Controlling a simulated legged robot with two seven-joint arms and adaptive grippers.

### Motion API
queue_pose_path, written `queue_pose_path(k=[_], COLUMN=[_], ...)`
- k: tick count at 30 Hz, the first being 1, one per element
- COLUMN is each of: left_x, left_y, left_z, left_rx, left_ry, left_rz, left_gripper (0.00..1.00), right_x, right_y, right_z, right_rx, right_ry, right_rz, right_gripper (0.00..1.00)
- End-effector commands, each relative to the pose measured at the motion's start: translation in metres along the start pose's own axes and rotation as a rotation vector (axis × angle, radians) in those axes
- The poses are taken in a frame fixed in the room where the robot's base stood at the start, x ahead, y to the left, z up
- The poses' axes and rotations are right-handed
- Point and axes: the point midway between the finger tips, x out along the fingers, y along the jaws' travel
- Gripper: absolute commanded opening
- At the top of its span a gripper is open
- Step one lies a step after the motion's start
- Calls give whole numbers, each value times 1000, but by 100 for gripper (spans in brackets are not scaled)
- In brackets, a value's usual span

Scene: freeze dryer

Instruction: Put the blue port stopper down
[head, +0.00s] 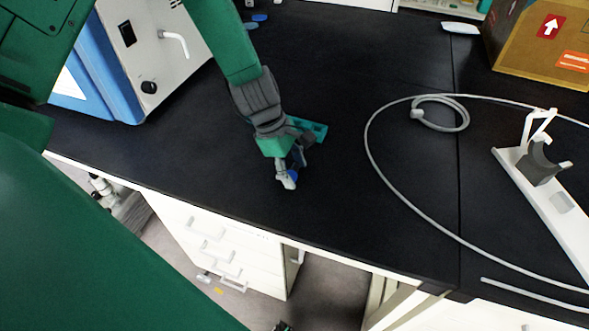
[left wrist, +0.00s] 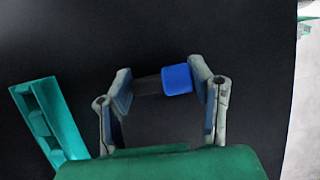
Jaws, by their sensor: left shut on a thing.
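My left gripper (head: 289,178) reaches down over the black bench near its front edge. In the left wrist view its two fingers (left wrist: 160,85) are closed about the blue port stopper (left wrist: 177,79), which has a blue head and a darker part beside it. In the head view only a bit of the stopper's blue (head: 293,175) shows between the fingers. Whether the stopper touches the bench is hard to tell. My right gripper is not to be made out.
A teal holder with compartments (head: 313,128) lies close by the left gripper; it also shows in the left wrist view (left wrist: 48,120). A blue-and-white machine (head: 150,50) stands at left. A pale tube (head: 385,185), a white stand (head: 545,195) and a cardboard box (head: 540,60) are at right.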

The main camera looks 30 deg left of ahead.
Motion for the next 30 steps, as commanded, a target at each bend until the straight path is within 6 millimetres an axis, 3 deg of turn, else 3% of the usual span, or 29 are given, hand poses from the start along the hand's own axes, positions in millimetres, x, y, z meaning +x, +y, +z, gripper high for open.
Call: queue_pose_path(k=[4, 5, 6, 19, 30], left_x=[2, 2, 2, -7, -83], left_y=[0, 0, 0, 0, 1], left_z=[-2, -1, -1, 1, 1], left_rx=[-1, -1, 0, 1, 2], left_ry=[-1, 0, 0, 2, 1], left_rz=[-1, 0, -1, 1, 3], left_gripper=[25, 55, 69, 69, 69], right_x=[1, 0, 0, -2, -16], right_y=[0, 0, 0, 0, 0], right_z=[0, 0, 0, 0, -1], right_rx=[0, 0, 0, 0, 0], right_ry=[0, 0, 0, 0, 0], right_rz=[0, 0, 0, 0, 0], right_gripper=[40, 40, 40, 40, 40])
